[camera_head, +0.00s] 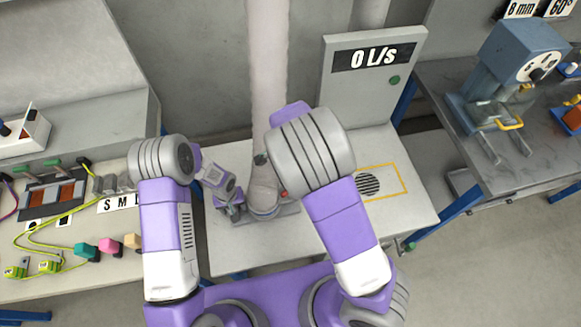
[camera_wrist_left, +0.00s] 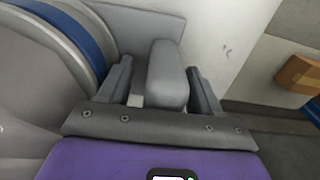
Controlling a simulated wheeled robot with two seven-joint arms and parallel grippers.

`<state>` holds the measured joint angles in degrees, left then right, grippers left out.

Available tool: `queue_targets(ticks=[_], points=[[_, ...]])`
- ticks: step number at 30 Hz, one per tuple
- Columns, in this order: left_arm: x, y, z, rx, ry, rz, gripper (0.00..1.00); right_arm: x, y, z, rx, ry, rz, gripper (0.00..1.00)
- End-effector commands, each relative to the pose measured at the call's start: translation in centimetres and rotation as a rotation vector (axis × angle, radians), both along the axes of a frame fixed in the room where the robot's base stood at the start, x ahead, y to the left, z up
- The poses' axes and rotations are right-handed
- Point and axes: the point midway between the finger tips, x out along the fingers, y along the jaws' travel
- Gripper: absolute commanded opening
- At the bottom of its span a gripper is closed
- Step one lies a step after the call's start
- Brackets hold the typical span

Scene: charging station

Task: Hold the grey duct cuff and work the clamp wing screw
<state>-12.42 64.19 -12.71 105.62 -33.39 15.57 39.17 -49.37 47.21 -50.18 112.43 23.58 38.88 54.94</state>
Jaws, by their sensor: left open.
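The pale duct (camera_head: 268,70) comes down to the bench, with a grey ring-like cuff (camera_head: 262,209) at its foot. My left gripper (camera_head: 232,207) is just left of the duct foot. In the left wrist view its open fingers (camera_wrist_left: 162,80) stand on either side of a grey block (camera_wrist_left: 167,75), with a gap at least on the right; whether it belongs to the cuff I cannot tell. A grey rounded body with a blue band (camera_wrist_left: 62,35) is at the left there. A small red part (camera_head: 284,194) shows beside the duct; I cannot tell if it is the wing screw. My right gripper is hidden behind its arm.
A panel reading "0 L/s" (camera_head: 374,58) stands behind the bench (camera_head: 330,235). A round grille (camera_head: 368,184) lies in a yellow outline at right. A left table (camera_head: 60,285) holds cables and coloured plugs. A blue machine (camera_head: 515,65) stands on the right table.

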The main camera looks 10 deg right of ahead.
Motion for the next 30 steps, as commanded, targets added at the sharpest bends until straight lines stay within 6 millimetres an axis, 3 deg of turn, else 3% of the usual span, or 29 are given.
queue_targets(ticks=[5, 15, 21, 30], points=[[0.1, 0.0, 1.2, -0.001, -0.003, 0.001, 0.64, 0.0, 0.0, 0.0, 0.0, 0.0, 0.0, 0.45], [0.1, 0.0, 7.9, -0.002, -0.004, 0.0, 0.64, 0.0, 0.0, 0.0, 0.0, 0.0, 0.0, 0.45], [0.1, 0.0, 10.9, -0.001, -0.003, 0.0, 0.64, 0.0, 0.0, 0.0, 0.0, 0.0, 0.0, 0.45], [0.0, 0.0, 12.0, 0.0, 0.001, -0.001, 0.64, 0.0, 0.0, 0.0, 0.0, 0.0, 0.0, 0.45]])
